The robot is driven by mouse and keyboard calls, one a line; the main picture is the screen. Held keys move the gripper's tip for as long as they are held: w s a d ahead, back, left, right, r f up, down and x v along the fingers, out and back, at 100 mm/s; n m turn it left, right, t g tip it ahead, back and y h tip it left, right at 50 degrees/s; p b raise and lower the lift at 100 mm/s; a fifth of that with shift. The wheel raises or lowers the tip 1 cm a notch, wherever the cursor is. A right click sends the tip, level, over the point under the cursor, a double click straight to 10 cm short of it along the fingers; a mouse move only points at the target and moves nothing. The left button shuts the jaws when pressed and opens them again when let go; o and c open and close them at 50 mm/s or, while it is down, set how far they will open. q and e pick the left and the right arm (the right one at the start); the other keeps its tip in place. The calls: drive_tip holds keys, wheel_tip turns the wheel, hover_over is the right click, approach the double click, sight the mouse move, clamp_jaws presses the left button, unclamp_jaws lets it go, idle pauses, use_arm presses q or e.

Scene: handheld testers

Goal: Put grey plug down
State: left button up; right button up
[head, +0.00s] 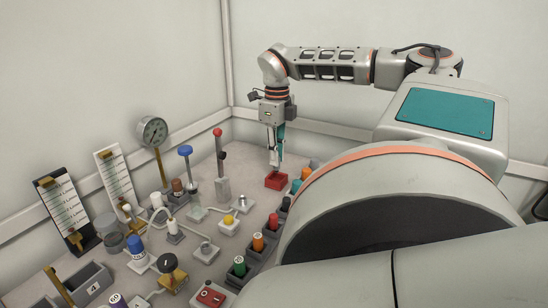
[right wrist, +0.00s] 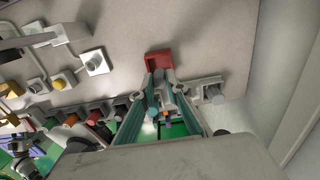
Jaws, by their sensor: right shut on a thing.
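My right gripper (head: 276,160) points down at the back of the bench and is shut on the grey plug. In the right wrist view, the teal fingers of the right gripper (right wrist: 165,95) close around a pale grey piece (right wrist: 164,84), mostly hidden between them. The fingertips are at or just above a small red holder (head: 277,181), which also shows in the right wrist view (right wrist: 160,59). I cannot tell whether the plug touches it. My left gripper is not in view.
A row of holders with coloured plugs, including a green one (head: 239,265) and an orange one (head: 258,241), runs along the right. Another grey cylinder (right wrist: 213,94) stands close beside the gripper. A red-knobbed lever (head: 219,155) rises to the left.

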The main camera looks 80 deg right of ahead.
sight(276, 168)
wheel_tip(276, 168, down, 2)
drive_tip(key=shift+f+b, duration=0.2)
drive_tip(key=shift+b, duration=0.1)
drive_tip(key=shift+f, duration=0.65)
drive_tip(key=o, duration=0.9)
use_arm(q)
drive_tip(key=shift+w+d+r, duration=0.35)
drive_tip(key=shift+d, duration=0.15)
